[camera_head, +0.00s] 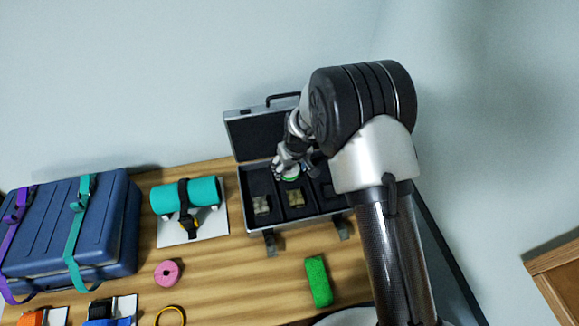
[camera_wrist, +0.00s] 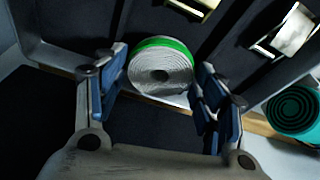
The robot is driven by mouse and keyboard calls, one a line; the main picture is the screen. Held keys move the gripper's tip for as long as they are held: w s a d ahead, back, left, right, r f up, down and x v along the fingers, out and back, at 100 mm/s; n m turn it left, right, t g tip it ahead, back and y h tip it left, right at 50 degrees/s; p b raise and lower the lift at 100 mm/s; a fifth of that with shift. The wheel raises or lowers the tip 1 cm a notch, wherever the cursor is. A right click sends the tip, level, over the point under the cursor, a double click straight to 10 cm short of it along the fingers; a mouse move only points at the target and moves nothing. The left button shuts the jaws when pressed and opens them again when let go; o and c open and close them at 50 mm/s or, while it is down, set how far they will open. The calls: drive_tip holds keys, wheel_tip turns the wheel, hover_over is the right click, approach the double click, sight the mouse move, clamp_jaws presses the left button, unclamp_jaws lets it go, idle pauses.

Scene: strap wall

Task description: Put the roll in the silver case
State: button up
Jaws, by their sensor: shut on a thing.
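The silver case (camera_head: 296,221) stands open on the table, its lid (camera_head: 260,132) raised at the back and its dark inside split into compartments. My gripper (camera_head: 290,168) is over the case, and its two fingers also show in the wrist view (camera_wrist: 160,85). They are shut on a pale grey roll (camera_wrist: 162,68) with a green band. Only a green sliver of the roll (camera_head: 291,179) shows in the head view, above the middle compartment. I cannot tell whether it touches the case floor.
Small metallic pieces (camera_head: 262,205) (camera_head: 296,198) lie in the left and middle compartments. A teal cylinder (camera_head: 202,192) is strapped left of the case. A blue strapped case (camera_head: 70,235), a pink roll (camera_head: 167,273) and a green block (camera_head: 319,281) are on the table.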

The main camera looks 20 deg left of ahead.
drive_tip(key=shift+w+a+f, duration=0.15)
drive_tip(key=shift+w+f, duration=0.1)
drive_tip(key=shift+f, duration=0.1)
drive_tip(key=shift+s, duration=0.1)
drive_tip(key=shift+f+b, duration=0.55)
drive_tip(key=shift+b, duration=0.1)
drive_tip(key=o, duration=1.2)
drive_tip(key=shift+r, duration=0.1)
